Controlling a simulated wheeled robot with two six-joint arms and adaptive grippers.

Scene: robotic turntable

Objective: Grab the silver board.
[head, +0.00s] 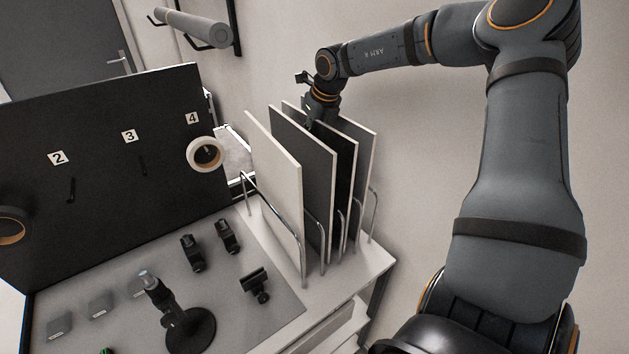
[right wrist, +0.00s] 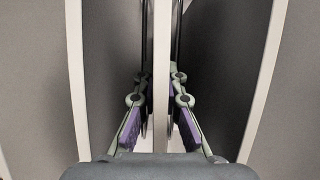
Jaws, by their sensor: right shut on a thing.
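Several upright boards stand side by side in a wire rack. From the front they are a white board (head: 273,178), a dark grey board (head: 305,180), a black board (head: 344,180) and a lighter grey, silver-looking board (head: 362,146) at the back. My right gripper (head: 314,120) reaches down among their top edges from behind, its fingertips partly hidden. In the right wrist view, its fingers (right wrist: 158,100) are shut on a board (right wrist: 161,70) seen edge-on, with boards on both sides. It looks like the black board. My left gripper is not in view.
The wire rack (head: 302,262) stands on the white table by the wall. A black pegboard (head: 105,160) with tape rolls (head: 205,153) stands left. A dark stand (head: 188,328) and small black parts (head: 192,252) lie on the grey mat. A rolled tube (head: 195,28) hangs on the wall.

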